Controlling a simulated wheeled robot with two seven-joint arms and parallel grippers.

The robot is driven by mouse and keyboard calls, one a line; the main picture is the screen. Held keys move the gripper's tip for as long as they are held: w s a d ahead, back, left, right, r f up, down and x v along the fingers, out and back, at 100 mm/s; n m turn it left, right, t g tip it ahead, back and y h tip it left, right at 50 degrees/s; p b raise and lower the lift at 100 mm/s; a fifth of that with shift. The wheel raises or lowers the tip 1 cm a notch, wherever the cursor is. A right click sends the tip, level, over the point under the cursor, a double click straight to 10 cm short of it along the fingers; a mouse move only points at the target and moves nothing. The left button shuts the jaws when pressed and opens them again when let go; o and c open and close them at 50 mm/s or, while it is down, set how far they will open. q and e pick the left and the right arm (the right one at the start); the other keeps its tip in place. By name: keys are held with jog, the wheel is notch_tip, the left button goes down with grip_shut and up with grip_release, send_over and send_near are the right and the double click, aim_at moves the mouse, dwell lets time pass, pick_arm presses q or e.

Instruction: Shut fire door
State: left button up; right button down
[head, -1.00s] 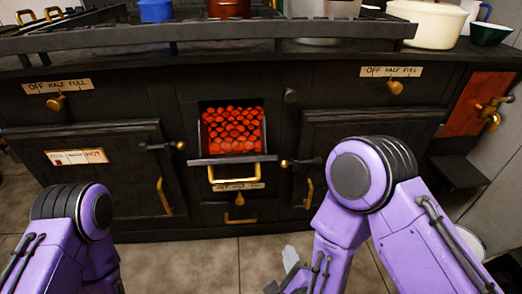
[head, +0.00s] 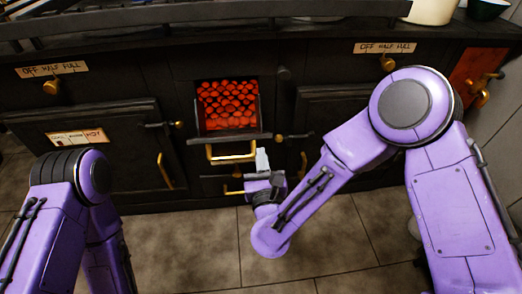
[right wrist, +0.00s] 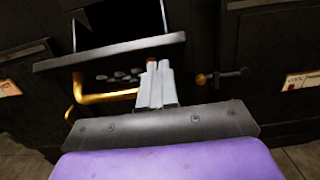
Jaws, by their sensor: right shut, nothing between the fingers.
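The fire door (head: 218,138) is a dark flap on the front of the black stove. It stands open, tilted outward at the bottom of a square opening full of glowing red coals (head: 228,104). Its brass handle (head: 231,157) hangs at its front. In the right wrist view the door's edge (right wrist: 110,52) and brass handle (right wrist: 105,97) show close up. My right gripper (head: 262,158) is shut and empty, just right of the handle and below the door's edge; its pale fingers also show in the right wrist view (right wrist: 157,68). Contact cannot be told. My left gripper is out of view.
Larger oven doors stand left (head: 100,140) and right (head: 330,115) of the firebox, with brass handles and latches. A brass tap (head: 482,90) is at the far right. Pots stand on the stove top. The tiled floor (head: 340,235) in front is clear.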

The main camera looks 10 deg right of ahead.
jog(key=shift+w+r, duration=0.45)
jog(key=shift+r, duration=0.15)
